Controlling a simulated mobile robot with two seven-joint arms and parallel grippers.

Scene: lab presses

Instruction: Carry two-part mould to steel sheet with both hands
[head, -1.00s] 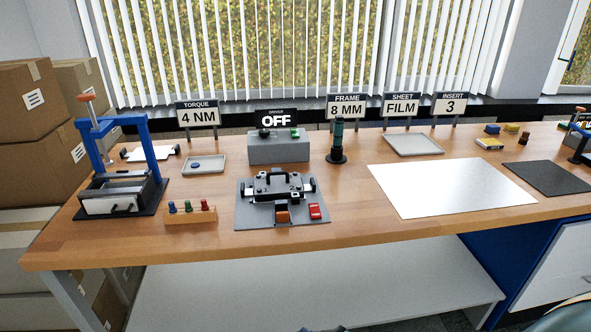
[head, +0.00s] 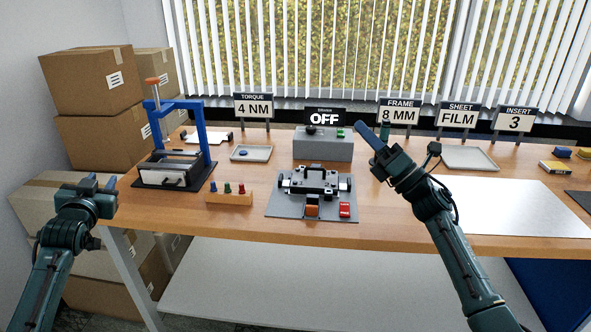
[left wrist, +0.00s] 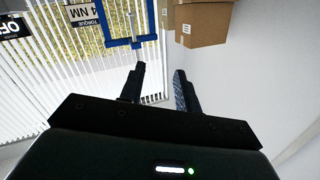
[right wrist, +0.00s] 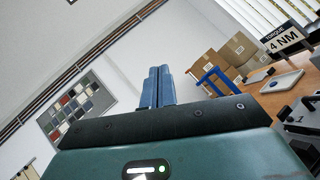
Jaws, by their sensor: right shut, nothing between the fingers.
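The two-part mould (head: 314,184) is a dark and grey block with a black top handle and side handles. It rests on a grey base plate (head: 284,208) at the middle of the bench. The steel sheet (head: 500,205) lies flat and bare to the right, partly hidden by my right arm. My left gripper (head: 98,184) is left of the bench's left end, open and empty, far from the mould. My right gripper (head: 370,135) is raised right of the mould, its fingers together and empty. In the right wrist view, part of the mould may show at the right edge.
A blue-framed press (head: 205,135) stands at the left of the bench. A wooden block with coloured pegs (head: 230,198) is left of the base plate. A grey driver box (head: 323,148) stands behind the mould. Cardboard boxes (head: 100,85) are stacked at the left.

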